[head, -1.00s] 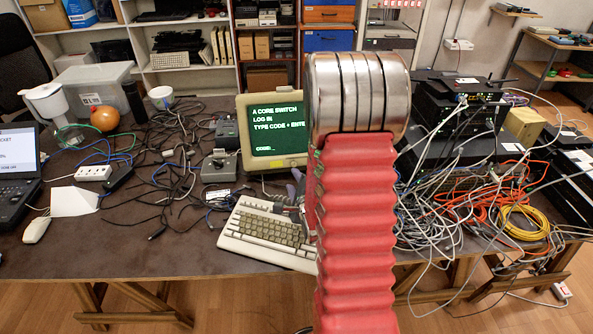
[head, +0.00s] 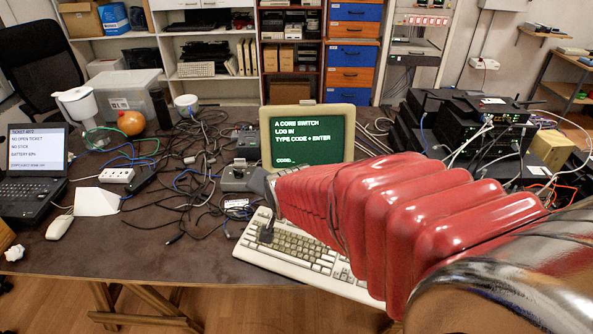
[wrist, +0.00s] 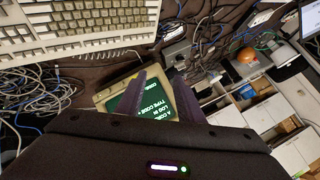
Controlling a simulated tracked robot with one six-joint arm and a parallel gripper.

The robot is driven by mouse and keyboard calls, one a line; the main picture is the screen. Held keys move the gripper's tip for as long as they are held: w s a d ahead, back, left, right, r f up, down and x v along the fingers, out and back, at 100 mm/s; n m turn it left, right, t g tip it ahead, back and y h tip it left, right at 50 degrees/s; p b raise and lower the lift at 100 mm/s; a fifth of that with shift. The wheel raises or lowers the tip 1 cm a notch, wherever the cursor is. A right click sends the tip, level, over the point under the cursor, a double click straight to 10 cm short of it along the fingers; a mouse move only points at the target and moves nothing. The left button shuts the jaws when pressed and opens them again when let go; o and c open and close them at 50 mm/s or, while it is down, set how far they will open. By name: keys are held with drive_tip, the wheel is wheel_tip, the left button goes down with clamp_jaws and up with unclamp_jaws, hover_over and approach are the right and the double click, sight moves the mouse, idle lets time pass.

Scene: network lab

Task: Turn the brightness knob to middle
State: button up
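The cream monitor (head: 309,107) stands upright at the back middle of the table, with green text on its lit screen. I cannot make out the brightness knob in either view. My gripper (wrist: 157,75) shows two dark fingers set apart, with nothing seen between them. In the head view my gripper (head: 267,229) is partly hidden by my red arm, and a dark part of it shows over the keyboard's left end. In the wrist view the fingers overlap the monitor (wrist: 108,93) and cover part of its screen. My arm hides the monitor's lower right.
A cream keyboard (head: 291,256) lies in front of the monitor. A grey box with a knob-like top (head: 236,178) and tangled black cables are left of it. A laptop (head: 34,172) sits far left. Stacked network devices (head: 480,125) stand at right.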

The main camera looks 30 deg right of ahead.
drive_tip(key=s+a+r+n+g+y, duration=0.1)
drive_tip(key=s+a+r+n, duration=0.2)
drive_tip(key=s+a+n, duration=0.3)
drive_tip(key=s+a+r+n+g+y, duration=0.1)
drive_tip(key=s+a+n, duration=0.4)
drive_tip(key=s, duration=0.6)
wheel_tip(320, 180, up, 2)
drive_tip(key=shift+s+a+r+n+g, duration=0.2)
drive_tip(key=shift+a+n+g, duration=0.2)
drive_tip(key=shift+a+g, duration=0.2)
drive_tip(key=shift+s, duration=0.1)
